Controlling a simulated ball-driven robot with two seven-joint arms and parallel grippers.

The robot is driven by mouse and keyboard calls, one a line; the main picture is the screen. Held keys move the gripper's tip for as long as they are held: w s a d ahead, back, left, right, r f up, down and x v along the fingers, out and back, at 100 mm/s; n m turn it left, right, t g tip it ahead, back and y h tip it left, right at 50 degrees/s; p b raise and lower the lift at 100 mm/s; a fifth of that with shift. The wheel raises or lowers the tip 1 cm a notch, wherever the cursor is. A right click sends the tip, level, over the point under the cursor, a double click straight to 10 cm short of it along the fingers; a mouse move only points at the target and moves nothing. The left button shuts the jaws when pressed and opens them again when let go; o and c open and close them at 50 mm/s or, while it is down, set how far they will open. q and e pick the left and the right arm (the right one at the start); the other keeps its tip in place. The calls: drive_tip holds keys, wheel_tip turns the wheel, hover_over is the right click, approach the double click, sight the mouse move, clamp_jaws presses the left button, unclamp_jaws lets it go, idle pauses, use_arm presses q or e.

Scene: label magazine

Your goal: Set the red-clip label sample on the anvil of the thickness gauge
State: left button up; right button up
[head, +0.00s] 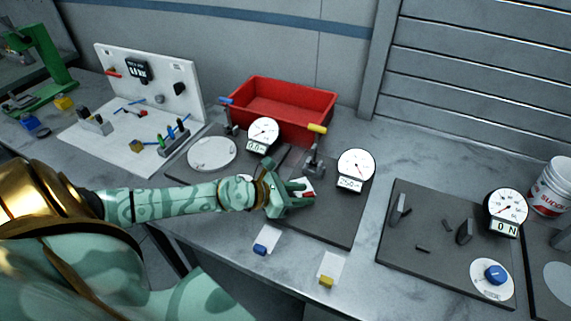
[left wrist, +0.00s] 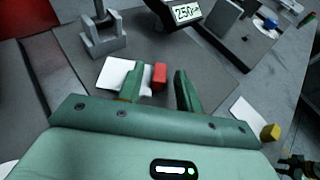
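The red-clip label sample, a white label (left wrist: 115,75) with a red clip (left wrist: 159,76), is at my left gripper over the dark base plate. It also shows in the head view (head: 308,194). My left gripper (left wrist: 160,88) has its two green fingers apart, with the clip between them and a gap on the right finger's side; it also shows in the head view (head: 293,193). I cannot tell whether the label touches the plate. The gauge's grey stand (head: 314,166), with a yellow lever, is just beyond the label, beside a dial (head: 356,166).
A blue-clip label (head: 262,242) and a yellow-clip label (head: 329,270) lie near the front edge. A red bin (head: 290,104) stands behind. Another dial (head: 263,132) and a round white plate (head: 212,153) are to the left; a force dial plate (head: 430,262) is right.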

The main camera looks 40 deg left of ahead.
use_arm(q)
drive_tip(key=b+v, duration=0.2)
drive_tip(key=v, duration=0.9)
drive_tip(key=shift+s+a+b, duration=0.15)
drive_tip(key=shift+s+b, duration=0.15)
drive_tip(key=shift+b, duration=0.1)
drive_tip(key=shift+o, duration=0.4)
drive_tip(key=shift+r, duration=0.1)
idle(0.3)
